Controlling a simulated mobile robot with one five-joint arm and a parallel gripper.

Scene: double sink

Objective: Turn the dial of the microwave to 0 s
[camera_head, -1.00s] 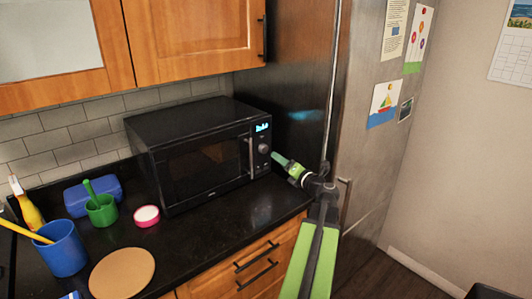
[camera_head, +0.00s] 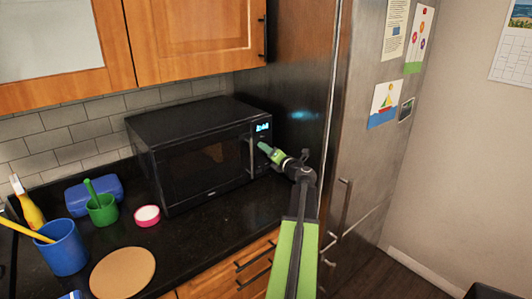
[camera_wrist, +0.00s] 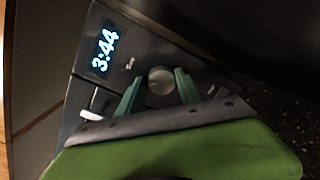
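The black microwave (camera_head: 205,168) stands on the counter with its door closed. In the wrist view its lit display (camera_wrist: 105,50) reads 3:44. The round grey dial (camera_wrist: 161,81) shows between my gripper's two green fingers, with a small gap seen on either side. My gripper (camera_wrist: 158,82) is open, with one fingertip on each side of the dial; I cannot tell whether the tips reach past its front face. In the head view my gripper (camera_head: 264,147) is at the right end of the microwave front and hides the dial.
The microwave's vertical door handle (camera_head: 252,157) is just left of my gripper. The steel fridge (camera_head: 345,150) stands close on the right. A pink-rimmed lid (camera_head: 147,216), green cup (camera_head: 102,209), blue cup (camera_head: 62,248) and round board (camera_head: 122,272) are on the counter at left.

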